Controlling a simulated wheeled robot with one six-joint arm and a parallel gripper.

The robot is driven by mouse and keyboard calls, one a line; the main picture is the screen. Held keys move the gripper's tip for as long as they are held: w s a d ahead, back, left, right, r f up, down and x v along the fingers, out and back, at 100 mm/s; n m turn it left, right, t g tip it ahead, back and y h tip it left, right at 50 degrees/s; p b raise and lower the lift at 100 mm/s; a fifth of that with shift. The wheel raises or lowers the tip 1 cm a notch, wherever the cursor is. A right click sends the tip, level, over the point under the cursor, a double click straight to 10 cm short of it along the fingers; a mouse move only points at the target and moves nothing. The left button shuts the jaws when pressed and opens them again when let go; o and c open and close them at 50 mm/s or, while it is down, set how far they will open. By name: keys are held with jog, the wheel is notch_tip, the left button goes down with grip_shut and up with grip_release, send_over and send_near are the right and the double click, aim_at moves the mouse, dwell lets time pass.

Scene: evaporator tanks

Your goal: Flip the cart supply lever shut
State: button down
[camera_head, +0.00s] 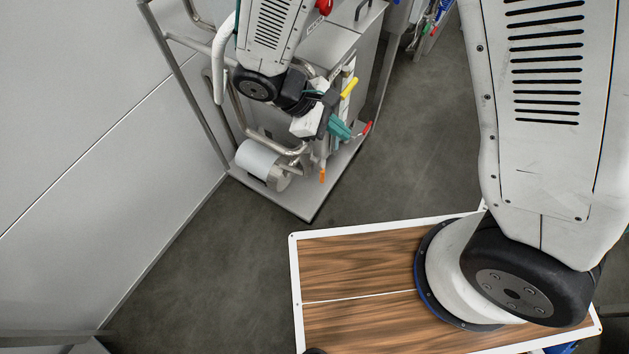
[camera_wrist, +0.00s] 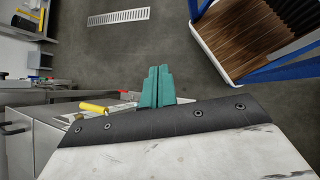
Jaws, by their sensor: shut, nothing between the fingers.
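The steel cart (camera_head: 312,212) stands at the upper middle of the head view, by the wall. Its pipework bears a yellow lever (camera_head: 349,88), a red lever (camera_head: 367,128) and a small orange handle (camera_head: 322,175). I cannot tell which is the supply lever. My gripper (camera_head: 341,129) has teal fingers and is shut and empty, between the yellow and red levers in the picture. In the wrist view the shut fingers (camera_wrist: 157,86) point away, with the yellow lever (camera_wrist: 95,107) to their left. Contact with any lever cannot be made out, and my wrist hides part of the pipework.
A grey wall (camera_head: 90,120) runs along the left. A steel cylinder (camera_head: 262,162) sits low on the cart. A floor drain grate (camera_wrist: 118,17) shows in the wrist view. The grey floor (camera_head: 420,140) right of the cart is clear.

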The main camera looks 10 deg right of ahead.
jog(key=a+f+n+t, duration=0.3)
jog(key=a+f+n, duration=0.3)
jog(key=f, duration=0.9)
jog(key=a+f+n+t+y, duration=0.1)
jog(key=a+f+n+t, duration=0.3)
jog(key=f, duration=1.2)
jog(key=a+n, duration=0.2)
jog(key=n, duration=0.1)
jog(key=shift+w+a+f, duration=0.15)
jog(key=shift+a, duration=0.25)
jog(key=w+d+r+x, duration=0.1)
jog(key=r+x, duration=0.1)
jog(key=x, duration=1)
jog(key=shift+w+d+f, duration=0.3)
jog(key=shift+w+d, duration=0.05)
jog(key=shift+w, duration=0.1)
jog(key=shift+t, duration=0.3)
